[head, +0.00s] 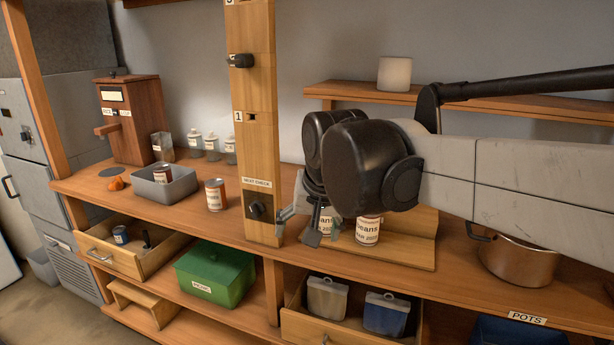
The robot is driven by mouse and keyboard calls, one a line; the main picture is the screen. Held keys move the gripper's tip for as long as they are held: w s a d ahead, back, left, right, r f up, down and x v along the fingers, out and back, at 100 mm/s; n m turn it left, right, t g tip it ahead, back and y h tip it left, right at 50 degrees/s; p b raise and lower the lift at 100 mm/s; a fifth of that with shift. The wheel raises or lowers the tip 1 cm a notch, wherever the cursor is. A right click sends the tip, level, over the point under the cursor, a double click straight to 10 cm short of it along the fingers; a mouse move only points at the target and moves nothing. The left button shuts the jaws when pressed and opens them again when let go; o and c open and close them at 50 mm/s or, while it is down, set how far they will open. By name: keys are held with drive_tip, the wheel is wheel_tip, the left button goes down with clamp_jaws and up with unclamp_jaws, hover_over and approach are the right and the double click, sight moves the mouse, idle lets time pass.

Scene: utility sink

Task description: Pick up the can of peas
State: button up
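My gripper (298,226) hangs over the counter just right of the wooden post, its fingers spread apart with nothing seen between them. Right beside it stands a can (325,222), partly hidden by the gripper and with a label ending in "ans". A second can (367,232), labelled "Beans", stands to its right, its top hidden by my arm. A reddish can (215,195) stands alone on the counter left of the post. Another can (162,175) sits in a grey bin (178,190). The labels on these two are too small to read, so I cannot tell which can is peas.
The wooden post (254,120) rises between the left and right counter areas. Glass jars (212,146) and a wooden dispenser (130,120) stand at the back left. A copper pot (520,262) is at right. Open drawers (120,255) jut out below.

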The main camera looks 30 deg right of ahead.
drive_tip(key=w+d+r+m+g+p, duration=0.1)
drive_tip(key=w+d+r+m+p, duration=0.3)
drive_tip(key=w, duration=0.5)
drive_tip(key=w+d+r+m+g+p, duration=0.2)
drive_tip(key=w+d+r+m, duration=0.15)
drive_tip(key=w+d, duration=0.45)
drive_tip(key=w+d+m+p, duration=0.1)
drive_tip(key=w+d+m, duration=0.1)
drive_tip(key=w+d, duration=0.2)
drive_tip(key=w+d+f+m+g+p, duration=0.1)
drive_tip(key=w+d+m+p, duration=0.1)
drive_tip(key=w+d, duration=0.2)
drive_tip(key=w+d+f+m+g+p, duration=0.1)
drive_tip(key=w+d+m, duration=0.1)
drive_tip(key=w+d, duration=0.2)
drive_tip(key=shift+w+d+y+p, duration=0.25)
drive_tip(key=shift+d+y+p, duration=0.05)
drive_tip(key=shift+d, duration=0.05)
drive_tip(key=shift+w+d+f, duration=0.1)
drive_tip(key=shift+d+f, duration=0.1)
drive_tip(key=shift+f, duration=0.3)
wheel_tip(320, 180, down, 8)
drive_tip(key=shift+p, duration=0.4)
drive_tip(key=shift+w+d+f+p, duration=0.1)
drive_tip(key=shift+f+p, duration=0.45)
drive_tip(key=shift+f, duration=2.1)
